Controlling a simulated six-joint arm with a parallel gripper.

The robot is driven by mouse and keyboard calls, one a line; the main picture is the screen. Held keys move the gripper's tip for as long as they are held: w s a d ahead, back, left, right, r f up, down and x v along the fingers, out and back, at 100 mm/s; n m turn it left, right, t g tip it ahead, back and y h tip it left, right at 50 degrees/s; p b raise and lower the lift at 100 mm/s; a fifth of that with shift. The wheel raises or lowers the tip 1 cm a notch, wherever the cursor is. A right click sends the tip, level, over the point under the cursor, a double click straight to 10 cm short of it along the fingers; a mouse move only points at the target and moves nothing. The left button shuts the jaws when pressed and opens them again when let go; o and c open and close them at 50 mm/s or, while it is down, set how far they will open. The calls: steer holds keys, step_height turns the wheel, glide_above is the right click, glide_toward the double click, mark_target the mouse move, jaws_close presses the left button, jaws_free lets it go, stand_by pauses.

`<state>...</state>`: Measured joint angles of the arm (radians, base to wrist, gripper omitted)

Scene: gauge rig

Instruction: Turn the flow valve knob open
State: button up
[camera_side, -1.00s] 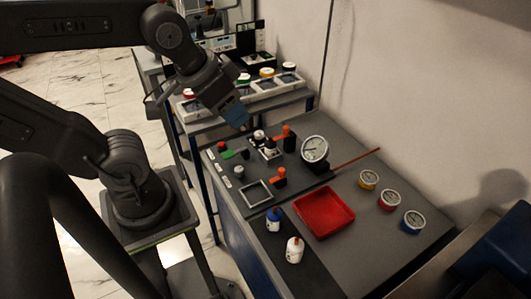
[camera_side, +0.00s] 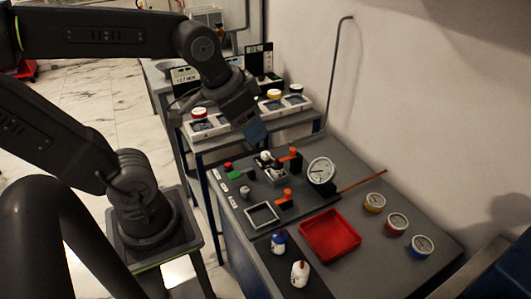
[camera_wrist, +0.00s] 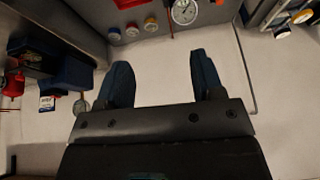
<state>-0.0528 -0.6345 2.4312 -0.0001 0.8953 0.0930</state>
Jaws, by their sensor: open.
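A panel on the bench (camera_side: 312,195) carries a small grey knob (camera_side: 245,192), a red button (camera_side: 228,166) beside a green part, and two orange-handled fittings, one at the front (camera_side: 286,197) and one at the back (camera_side: 293,158). A white-topped fitting (camera_side: 266,156) stands near the back one. I cannot tell which of these is the flow valve knob. My gripper (camera_side: 256,132) is above and behind the panel's back edge, apart from all of them. In the wrist view its two blue fingers (camera_wrist: 160,75) are spread with nothing between them.
A round dial gauge (camera_side: 321,171) stands at the panel's right. A red tray (camera_side: 356,248), blue bottle (camera_side: 278,242), white bottle (camera_side: 299,274) and several small gauges (camera_side: 396,223) are on the bench. A rear table (camera_side: 290,132) holds more instruments. The wall is close on the right.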

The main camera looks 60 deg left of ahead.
steer(key=w+a+f+m+g, duration=0.2)
steer(key=w+a, duration=0.4)
steer(key=w, duration=0.3)
steer(key=m+g, duration=0.3)
glide_above(266, 153)
step_height(266, 153, down, 17)
step_height(266, 153, down, 14)
steer(key=shift+s+r, duration=0.1)
steer(key=shift+s, duration=0.05)
steer(key=c, duration=0.9)
